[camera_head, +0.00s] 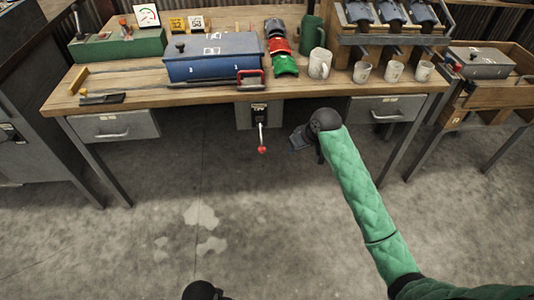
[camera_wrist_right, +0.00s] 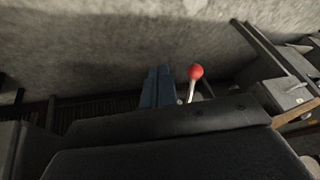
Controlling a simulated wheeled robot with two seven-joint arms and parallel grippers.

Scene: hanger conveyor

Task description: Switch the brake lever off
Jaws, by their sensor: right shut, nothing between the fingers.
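The brake lever (camera_head: 261,137) hangs from a grey box under the front edge of the workbench, its shaft pointing down to a red knob. The red knob (camera_wrist_right: 196,72) also shows in the right wrist view, just right of my fingers. My right gripper (camera_head: 297,138) is shut and empty, to the right of the lever and apart from it in the head view. Its blue-grey fingers (camera_wrist_right: 157,86) lie side by side in the wrist view. My left gripper is not in view; a dark rounded part at the bottom edge may belong to my left arm.
The wooden workbench (camera_head: 140,80) carries a blue box (camera_head: 213,68), coloured clips, a green jug and several mugs. A grey drawer (camera_head: 113,124) sits left of the lever and another drawer (camera_head: 385,108) sits right. The concrete floor in front is clear.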

